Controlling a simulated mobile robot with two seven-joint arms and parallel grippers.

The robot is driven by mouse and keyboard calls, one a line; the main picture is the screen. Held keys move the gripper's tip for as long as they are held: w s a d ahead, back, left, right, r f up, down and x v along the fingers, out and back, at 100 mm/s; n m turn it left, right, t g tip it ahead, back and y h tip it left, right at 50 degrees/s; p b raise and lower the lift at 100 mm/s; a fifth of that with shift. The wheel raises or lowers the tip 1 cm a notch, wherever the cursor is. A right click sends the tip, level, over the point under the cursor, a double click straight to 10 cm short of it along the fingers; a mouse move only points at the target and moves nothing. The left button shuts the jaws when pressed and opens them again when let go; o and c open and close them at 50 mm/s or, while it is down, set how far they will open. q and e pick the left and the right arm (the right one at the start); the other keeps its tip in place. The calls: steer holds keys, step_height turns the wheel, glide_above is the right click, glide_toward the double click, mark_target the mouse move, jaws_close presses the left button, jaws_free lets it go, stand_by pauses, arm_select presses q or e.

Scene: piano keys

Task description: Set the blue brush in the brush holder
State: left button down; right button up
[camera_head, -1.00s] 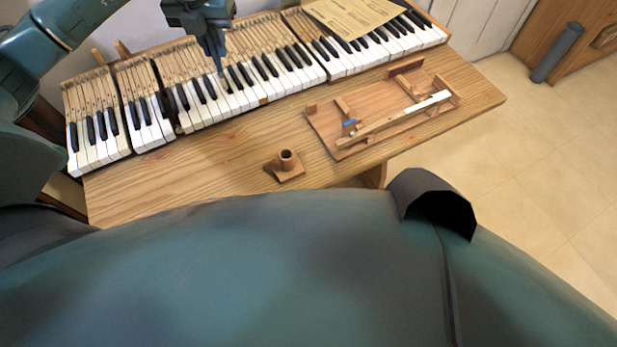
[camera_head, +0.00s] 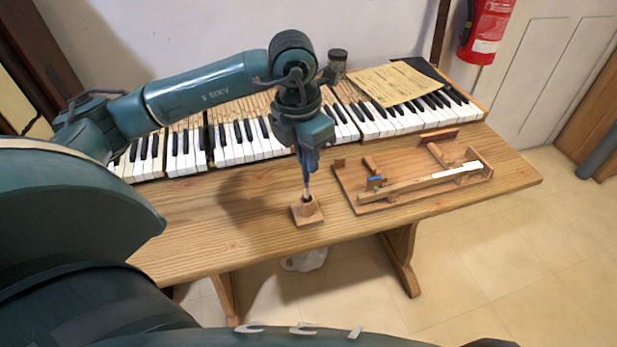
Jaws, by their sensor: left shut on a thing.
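My left gripper (camera_head: 308,165) hangs over the wooden brush holder (camera_head: 308,213), pointing down. It is shut on the blue brush (camera_head: 307,187), which is mostly hidden between the fingers; its thin lower part points down at the holder's round cup. The lower end of the brush meets the cup's mouth in the picture; I cannot tell whether it is inside or just above. The holder stands on the table near its front edge. My right gripper is not in view.
A wooden key jig (camera_head: 400,195) with a white-tipped key lies right of the holder. The table (camera_head: 200,235) left of the holder is bare.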

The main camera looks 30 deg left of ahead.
mark_target(308, 179)
arm_select(q)
step_height(308, 179, down, 4)
steer(key=shift+f, duration=0.15)
stand_by(0.3)
steer(key=shift+f, duration=0.25)
steer(key=c, duration=1.4)
jaws_free()
steer(key=shift+r, duration=0.1)
steer(key=shift+o, duration=0.2)
